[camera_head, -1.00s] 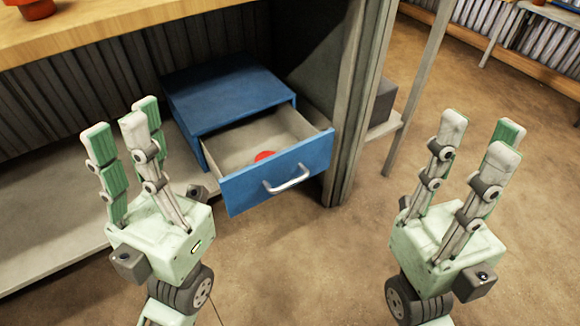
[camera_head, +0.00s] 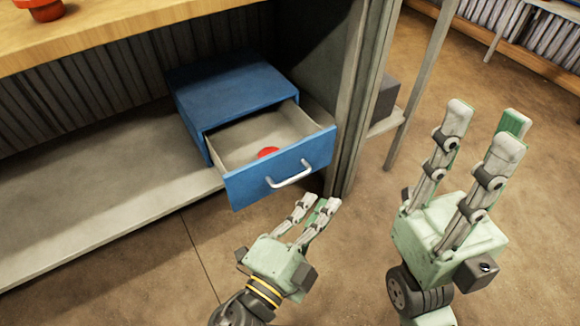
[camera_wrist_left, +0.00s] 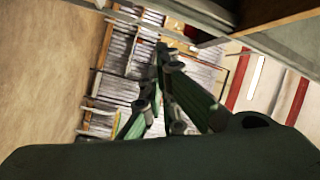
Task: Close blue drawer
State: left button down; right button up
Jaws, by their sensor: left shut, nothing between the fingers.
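The blue drawer (camera_head: 310,157) is pulled out of its blue cabinet (camera_head: 235,92), which sits on the lower shelf. Its front has a silver handle (camera_head: 290,175), and a red object (camera_head: 267,153) lies inside. My left gripper (camera_head: 322,203) is shut and empty, just below and in front of the drawer front in the head view. I cannot tell whether it touches the drawer. Its fingers also show in the left wrist view (camera_wrist_left: 163,60). My right gripper (camera_head: 487,122) is open and empty, to the right of the drawer and apart from it.
The grey shelf (camera_head: 90,215) holds the cabinet under a wooden top (camera_head: 110,25). A grey upright post (camera_head: 362,100) stands right beside the drawer. A dark box (camera_head: 385,98) lies beyond it. The brown floor in front is clear.

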pick_arm(q)
jog(key=s+a+f+m+t+y, duration=0.1)
jog(key=s+a+f+y, duration=0.1)
jog(key=a+f+y, duration=0.3)
jog(key=w+a+r+y, duration=0.1)
jog(key=w, duration=1.2)
jog(key=shift+r, duration=0.25)
jog(key=shift+w, duration=0.1)
